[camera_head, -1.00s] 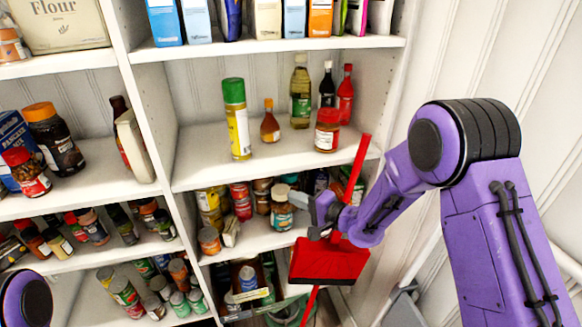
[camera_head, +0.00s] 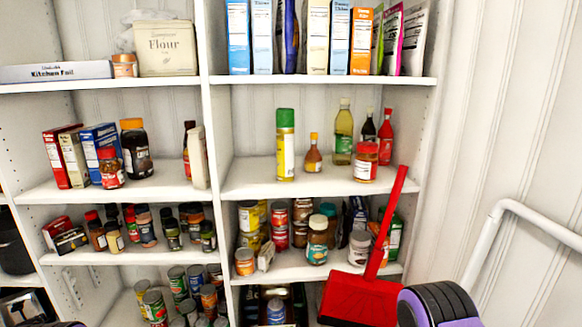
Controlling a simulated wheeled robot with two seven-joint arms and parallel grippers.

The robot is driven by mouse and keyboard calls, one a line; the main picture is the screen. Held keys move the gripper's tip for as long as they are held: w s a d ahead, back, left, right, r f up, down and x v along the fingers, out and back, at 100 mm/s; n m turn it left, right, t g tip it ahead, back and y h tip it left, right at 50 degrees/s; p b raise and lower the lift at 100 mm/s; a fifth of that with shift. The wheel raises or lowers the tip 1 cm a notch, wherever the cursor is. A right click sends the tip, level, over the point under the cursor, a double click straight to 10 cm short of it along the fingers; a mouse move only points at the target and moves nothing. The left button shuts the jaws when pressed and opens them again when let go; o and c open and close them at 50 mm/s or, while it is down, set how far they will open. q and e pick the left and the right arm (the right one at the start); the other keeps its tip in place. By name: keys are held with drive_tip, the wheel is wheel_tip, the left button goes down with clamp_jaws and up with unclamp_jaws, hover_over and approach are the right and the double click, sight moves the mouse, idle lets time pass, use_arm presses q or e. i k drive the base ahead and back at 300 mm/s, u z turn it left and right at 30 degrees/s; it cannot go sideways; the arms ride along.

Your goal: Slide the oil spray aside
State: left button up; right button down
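A tall yellow spray can with a green cap (camera_head: 286,146), which looks like the oil spray, stands upright on the middle shelf (camera_head: 240,188) of the right-hand unit. It is at the left part of that shelf, apart from the small orange-capped bottle (camera_head: 313,154) to its right. Neither gripper shows in the head view. Only a purple and black joint of my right arm is in view at the bottom right, and a small piece of my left arm at the bottom left.
A green-labelled oil bottle (camera_head: 343,133), a dark bottle (camera_head: 369,130), a red bottle (camera_head: 385,137) and a red-lidded jar (camera_head: 365,162) stand farther right. A red dustpan (camera_head: 362,300) stands in front of the lower shelf. Shelf left of the can is bare.

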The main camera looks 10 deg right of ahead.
sight(285, 118)
drive_tip(key=k, duration=0.6)
drive_tip(key=u, duration=0.65)
drive_tip(key=i, duration=1.3)
drive_tip(key=z, duration=0.85)
